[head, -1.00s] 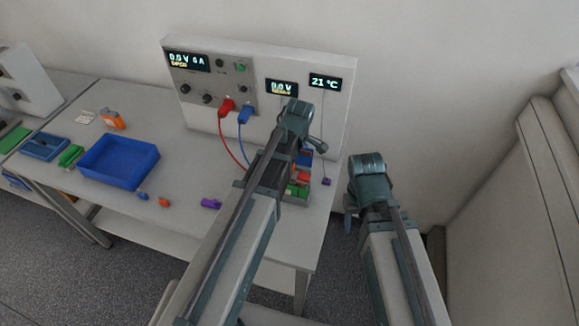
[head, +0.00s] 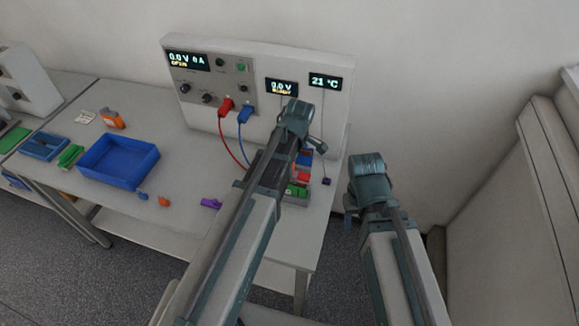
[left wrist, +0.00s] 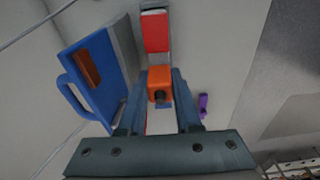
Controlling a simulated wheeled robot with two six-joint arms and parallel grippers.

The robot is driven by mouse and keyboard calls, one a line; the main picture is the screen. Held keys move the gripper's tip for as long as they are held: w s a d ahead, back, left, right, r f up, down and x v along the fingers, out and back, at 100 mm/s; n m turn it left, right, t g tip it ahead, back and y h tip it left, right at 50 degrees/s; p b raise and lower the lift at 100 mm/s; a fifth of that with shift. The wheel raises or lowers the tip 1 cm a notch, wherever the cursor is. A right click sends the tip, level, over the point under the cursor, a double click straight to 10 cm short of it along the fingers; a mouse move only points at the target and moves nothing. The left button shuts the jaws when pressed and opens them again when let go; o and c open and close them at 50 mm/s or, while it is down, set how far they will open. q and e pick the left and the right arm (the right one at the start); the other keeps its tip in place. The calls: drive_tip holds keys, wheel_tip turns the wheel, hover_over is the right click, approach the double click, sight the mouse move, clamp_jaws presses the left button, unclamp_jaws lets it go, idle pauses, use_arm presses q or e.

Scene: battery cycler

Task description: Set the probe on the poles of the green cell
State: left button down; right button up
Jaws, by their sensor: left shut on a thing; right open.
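My left arm reaches over the right end of the bench, and its wrist hides much of what is below. In the left wrist view my left gripper (left wrist: 158,108) is shut on an orange block with a dark round tip (left wrist: 160,82), which seems to be the probe. A red block (left wrist: 156,32) lies just beyond it. In the head view, green (head: 291,190) shows beside the left wrist, likely the green cell; its poles are not visible. My right gripper (head: 350,212) is open and empty, off the bench's right edge, apart from everything.
The cycler panel (head: 212,85) stands behind, with red (head: 226,107) and blue (head: 245,114) plugs and leads. A blue tray (head: 118,160) sits at left. A purple piece (head: 211,203) lies near the front edge. A blue handled thing (left wrist: 92,80) stands left of my left gripper.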

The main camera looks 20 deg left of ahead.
use_arm(q)
drive_tip(key=shift+f+b, duration=0.55)
drive_tip(key=shift+f, duration=0.05)
idle(0.4)
drive_tip(key=shift+r, duration=0.15)
idle(0.4)
wheel_tip(320, 180, up, 7)
drive_tip(key=p, duration=0.7)
idle(0.3)
